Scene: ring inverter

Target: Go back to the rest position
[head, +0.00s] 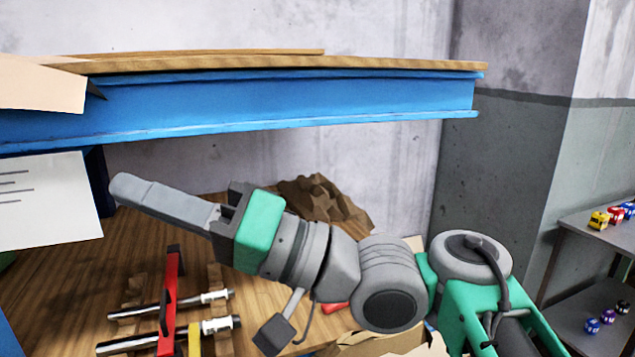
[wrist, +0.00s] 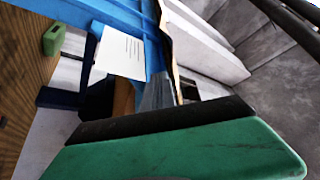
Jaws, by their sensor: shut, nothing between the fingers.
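My gripper (head: 122,187) is shut and empty, with its fingers together. In the head view it reaches left above the wooden worktop (head: 50,275), below the blue shelf beam (head: 270,103). In the wrist view its grey fingers (wrist: 160,92) point toward the blue beam and a white paper sheet (wrist: 120,55). My arm comes in from the lower right and is bent at the elbow.
A red-handled tool (head: 172,300) and metal rods with white ends (head: 215,297) lie on the worktop below the gripper. Crumpled brown paper (head: 325,197) lies behind the arm.

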